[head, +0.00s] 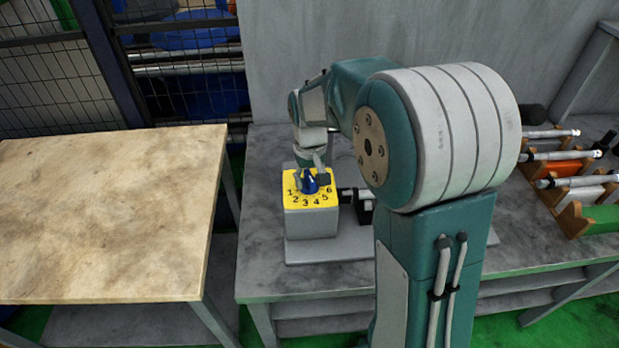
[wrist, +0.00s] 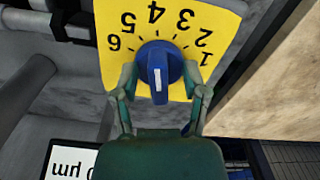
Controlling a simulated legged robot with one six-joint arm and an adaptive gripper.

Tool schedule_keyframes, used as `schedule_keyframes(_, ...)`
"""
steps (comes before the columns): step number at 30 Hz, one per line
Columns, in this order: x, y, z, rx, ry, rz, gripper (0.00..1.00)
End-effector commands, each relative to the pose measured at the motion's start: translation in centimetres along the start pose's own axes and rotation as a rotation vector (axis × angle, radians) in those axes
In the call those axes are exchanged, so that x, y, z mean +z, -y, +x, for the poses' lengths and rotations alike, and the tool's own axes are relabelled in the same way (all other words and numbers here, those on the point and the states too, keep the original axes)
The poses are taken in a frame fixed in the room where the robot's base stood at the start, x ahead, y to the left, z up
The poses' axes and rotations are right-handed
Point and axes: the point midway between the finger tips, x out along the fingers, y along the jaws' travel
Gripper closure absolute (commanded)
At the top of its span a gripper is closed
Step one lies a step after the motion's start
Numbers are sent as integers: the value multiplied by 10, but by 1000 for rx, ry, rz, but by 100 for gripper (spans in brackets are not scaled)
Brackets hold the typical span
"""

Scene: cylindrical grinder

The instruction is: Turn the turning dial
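The turning dial (wrist: 160,68) is a round blue knob with a raised grip bar and a white mark. It sits on a yellow plate (wrist: 115,20) numbered 1 to 6. In the wrist view the white mark points down, away from the numbers, toward my gripper's palm. In the head view the dial (head: 311,182) is on top of a grey box (head: 312,222), partly covered by my gripper. My gripper (wrist: 161,78) is open, with one green finger on each side of the dial. Whether the fingertips touch it is unclear.
The grey box stands on a grey workbench (head: 265,262). A dark fitting (head: 358,198) is right of the box, partly behind my arm. Racks with grey rods (head: 570,180) are at the right. A bare wooden table (head: 105,215) is at the left; a wall (head: 330,50) stands behind.

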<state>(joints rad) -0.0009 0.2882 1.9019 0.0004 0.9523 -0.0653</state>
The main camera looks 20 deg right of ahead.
Motion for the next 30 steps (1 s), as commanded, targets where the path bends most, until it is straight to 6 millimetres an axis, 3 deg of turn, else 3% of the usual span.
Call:
schedule_keyframes(7, -1, 0, -9, 1, -4, 0, 43)
schedule_keyframes(21, -2, 1, -98, 1, -2, 0, 43)
schedule_keyframes(30, -1, 1, -119, 1, 1, 0, 43)
